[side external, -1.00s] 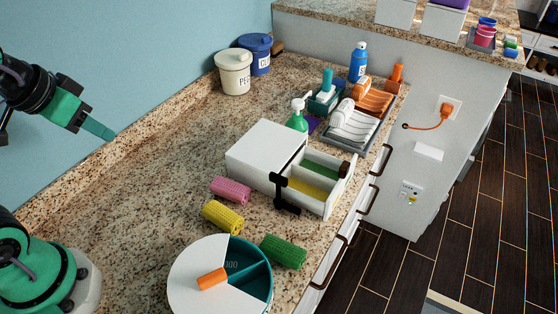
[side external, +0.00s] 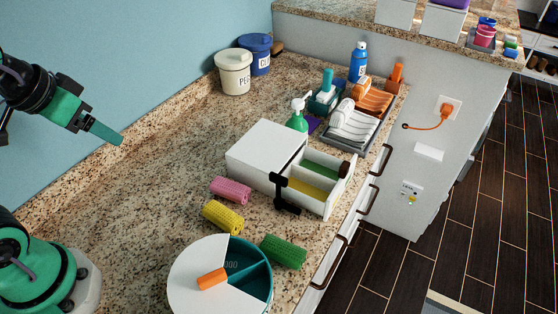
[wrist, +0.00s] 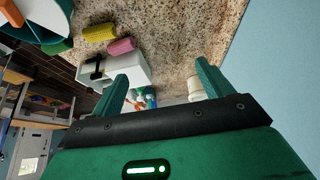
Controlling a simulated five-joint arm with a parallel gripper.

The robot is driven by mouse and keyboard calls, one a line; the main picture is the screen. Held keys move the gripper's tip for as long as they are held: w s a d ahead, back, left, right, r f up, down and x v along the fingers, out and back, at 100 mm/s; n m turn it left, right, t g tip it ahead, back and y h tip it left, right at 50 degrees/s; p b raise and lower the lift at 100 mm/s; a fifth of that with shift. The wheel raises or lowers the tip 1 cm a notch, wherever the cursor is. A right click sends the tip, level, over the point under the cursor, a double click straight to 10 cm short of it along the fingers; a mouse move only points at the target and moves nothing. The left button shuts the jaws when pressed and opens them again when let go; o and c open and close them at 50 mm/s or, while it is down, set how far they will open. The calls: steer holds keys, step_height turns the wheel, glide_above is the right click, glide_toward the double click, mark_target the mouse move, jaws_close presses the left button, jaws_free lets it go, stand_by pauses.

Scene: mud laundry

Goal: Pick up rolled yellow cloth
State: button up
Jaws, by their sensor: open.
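The rolled yellow cloth (side external: 222,217) lies on the speckled counter, between a rolled pink cloth (side external: 230,190) and the round white-and-teal container (side external: 195,266). It also shows at the upper left of the wrist view (wrist: 100,33), beside the pink roll (wrist: 121,46). My gripper (side external: 121,142) is at the left of the side view, raised well above the counter and away from the yellow cloth. In the wrist view its two green fingers (wrist: 163,82) stand wide apart with nothing between them.
A rolled green cloth (side external: 284,251) lies right of the round container, near the counter edge. A white box with an open drawer (side external: 265,152) stands behind the rolls. Lidded canisters (side external: 233,72) stand by the wall. The counter left of the rolls is clear.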

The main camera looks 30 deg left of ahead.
steer(key=o, duration=0.4)
steer(key=shift+w, duration=0.1)
steer(key=m+g, duration=0.1)
steer(key=g, duration=0.4)
glide_above(223, 211)
steer(key=f, duration=1.5)
steer(key=shift+a+f, duration=0.2)
steer(key=shift+a, duration=0.15)
steer(key=shift+d+f+g, duration=0.3)
steer(key=shift+d+f, duration=0.1)
steer(key=shift+f, duration=1.4)
steer(key=shift+f, duration=0.1)
steer(key=shift+f, duration=2.5)
